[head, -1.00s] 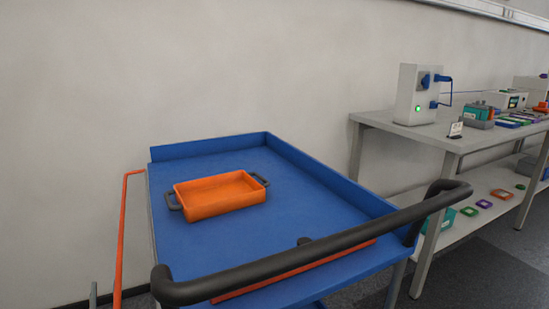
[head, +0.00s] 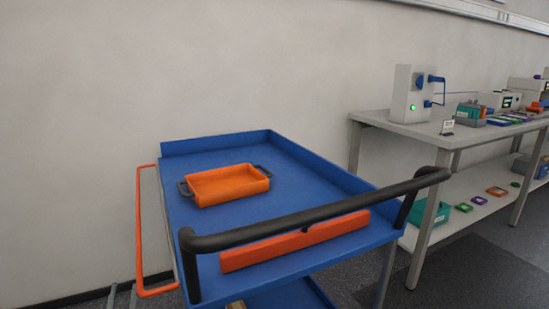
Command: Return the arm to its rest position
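Two thin grey upright tips (head: 122,297) show at the lower left edge, beside the orange loop on the cart. They may be the fingers of my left gripper, but too little shows to tell whether it is open or shut. Neither tip touches the cart's tray. Nothing is seen held. My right gripper and arm are not in the head view.
A blue cart (head: 190,226) stands in front, with a black push handle (head: 320,213) and an orange tray (head: 229,187) on top. A grey workbench (head: 420,134) with a white cycler box (head: 408,92) stands at right. Dark floor lies between them.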

